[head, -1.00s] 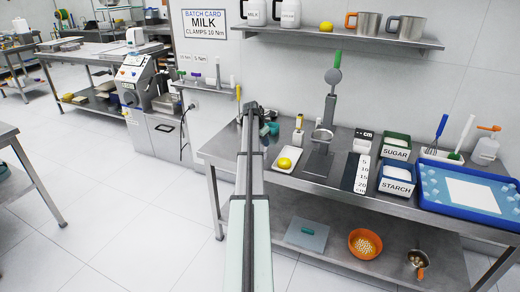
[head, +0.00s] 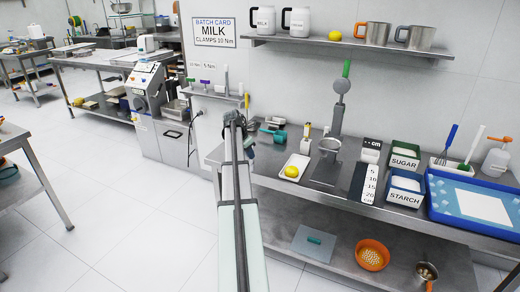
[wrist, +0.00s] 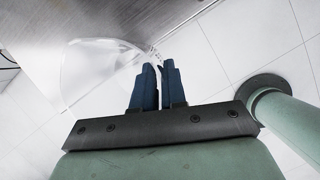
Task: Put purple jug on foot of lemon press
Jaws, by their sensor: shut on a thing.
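The lemon press (head: 340,105) stands upright on the steel table, with a green-tipped lever. Its flat dark foot (head: 323,172) lies below its cup and looks empty. My gripper (head: 236,118) is over the table's left end, left of the press and well apart from it. In the wrist view my blue fingers (wrist: 159,85) are shut on the thin edge or handle of a clear jug (wrist: 92,68). The jug extends left of the fingers; I see no purple on it. In the head view my gripper and arm hide it.
A white tray with a lemon (head: 291,171) lies left of the foot. A black and white scale strip (head: 370,176) and the starch bin (head: 405,188) are right of it. Teal scoops (head: 275,135) lie behind the tray. A shelf (head: 345,42) hangs above.

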